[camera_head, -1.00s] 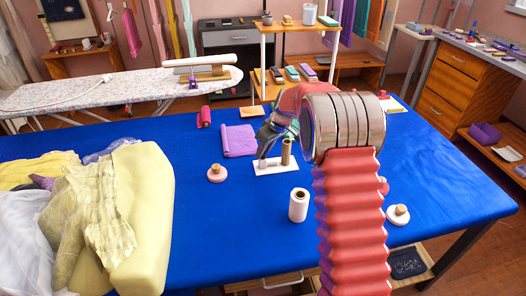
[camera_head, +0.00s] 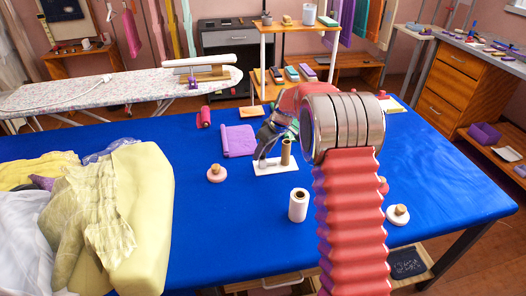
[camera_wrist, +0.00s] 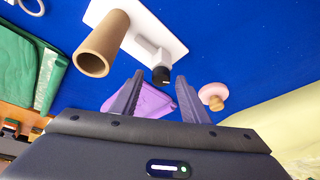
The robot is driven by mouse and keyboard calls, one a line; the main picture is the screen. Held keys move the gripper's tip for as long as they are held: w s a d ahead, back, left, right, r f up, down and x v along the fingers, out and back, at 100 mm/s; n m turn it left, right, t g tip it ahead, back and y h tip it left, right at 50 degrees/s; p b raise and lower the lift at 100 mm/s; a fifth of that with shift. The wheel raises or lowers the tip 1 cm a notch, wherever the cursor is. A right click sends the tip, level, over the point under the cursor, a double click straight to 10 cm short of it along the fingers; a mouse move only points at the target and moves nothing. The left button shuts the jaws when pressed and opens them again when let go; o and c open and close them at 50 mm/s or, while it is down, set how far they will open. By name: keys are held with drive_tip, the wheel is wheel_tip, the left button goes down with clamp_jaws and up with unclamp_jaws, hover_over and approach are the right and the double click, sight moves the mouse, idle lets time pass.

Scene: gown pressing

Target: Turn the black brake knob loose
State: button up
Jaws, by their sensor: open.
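The black brake knob (camera_wrist: 161,75) is the dark end of a small grey-white block (camera_wrist: 153,54) on a white base plate (camera_wrist: 170,25). My gripper (camera_wrist: 160,76) is open. In the wrist view the knob appears between its two fingertips; I cannot tell whether either finger touches it. A brown cardboard tube (camera_wrist: 103,43) stands on the same plate beside the block. In the head view the plate (camera_head: 284,168) and tube (camera_head: 286,152) show on the blue table, with my gripper (camera_head: 264,150) just above the block. The knob is hidden there.
A white spool (camera_head: 298,206) stands in front of the plate. A pink disc with a wooden knob (camera_head: 216,173) is to the left, a purple cloth (camera_head: 238,140) behind it. Yellow garments (camera_head: 130,215) cover the table's left. The blue table's (camera_head: 230,240) front middle is clear.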

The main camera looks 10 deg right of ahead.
drive_tip(key=v, duration=1.3)
drive_tip(key=shift+r, duration=0.3)
drive_tip(key=shift+d, duration=0.1)
